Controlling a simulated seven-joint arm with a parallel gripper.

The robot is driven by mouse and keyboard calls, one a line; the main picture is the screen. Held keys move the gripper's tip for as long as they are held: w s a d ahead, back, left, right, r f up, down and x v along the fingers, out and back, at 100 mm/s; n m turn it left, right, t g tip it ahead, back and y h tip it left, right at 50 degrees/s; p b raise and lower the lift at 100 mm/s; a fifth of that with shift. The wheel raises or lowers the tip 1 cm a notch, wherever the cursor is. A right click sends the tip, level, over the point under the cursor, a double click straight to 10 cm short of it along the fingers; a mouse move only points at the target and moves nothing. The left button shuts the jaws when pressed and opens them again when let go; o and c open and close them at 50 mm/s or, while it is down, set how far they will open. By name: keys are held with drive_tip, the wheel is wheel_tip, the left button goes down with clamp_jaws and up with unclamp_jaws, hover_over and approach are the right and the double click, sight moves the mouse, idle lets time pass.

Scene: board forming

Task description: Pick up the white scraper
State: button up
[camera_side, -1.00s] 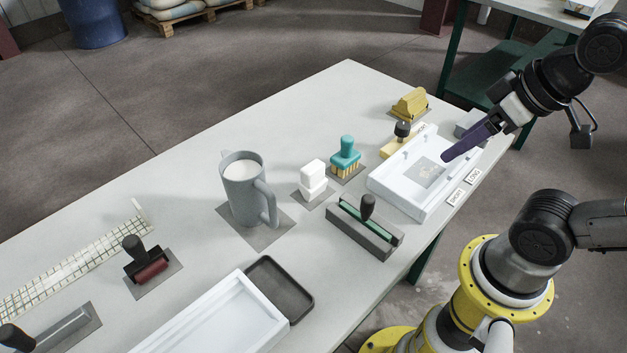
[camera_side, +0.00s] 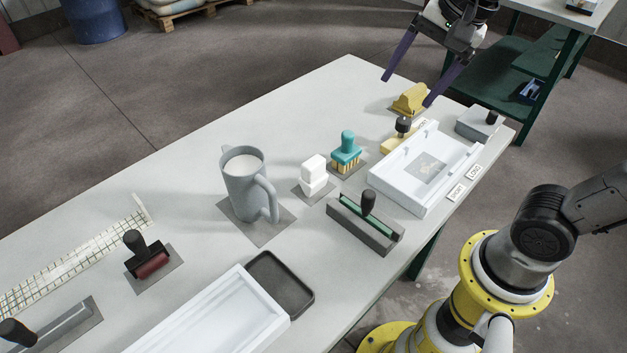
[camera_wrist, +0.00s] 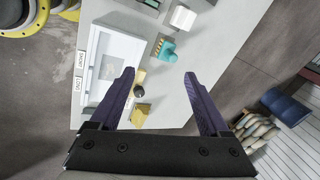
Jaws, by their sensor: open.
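A small white block-like piece (camera_side: 313,176), which I take to be the white scraper, stands on a grey mat on the table between the grey mug and the teal brush. It also shows near the top of the wrist view (camera_wrist: 182,17). My gripper (camera_side: 406,91) is open and empty, its two purple fingers spread wide. It is above the far end of the table, over the yellow piece, well apart from the white one. In the wrist view the open fingers (camera_wrist: 158,73) frame the table's far end.
The teal brush (camera_side: 346,151) stands close beside the white piece, and the tall grey mug (camera_side: 245,190) on its other side. A green-edged tool with a black knob (camera_side: 367,223), a white tray (camera_side: 408,196) and a yellow piece (camera_side: 410,101) are nearby. The table's far-left strip is clear.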

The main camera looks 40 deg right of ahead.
drive_tip(key=w+a+f+m+g, duration=0.2)
drive_tip(key=w+a+m, duration=0.1)
drive_tip(key=w, duration=0.4)
drive_tip(key=m+g, duration=0.1)
drive_tip(key=g, duration=0.1)
hover_over(313, 175)
drive_tip(key=w+d, duration=0.1)
drive_tip(key=d, duration=0.1)
wheel_tip(313, 175, down, 9)
drive_tip(key=f, duration=0.7)
drive_tip(key=shift+a+f, duration=0.2)
drive_tip(key=shift+w+f, duration=0.2)
drive_tip(key=shift+f, duration=3.05)
drive_tip(key=shift+c, duration=0.3)
clamp_jaws()
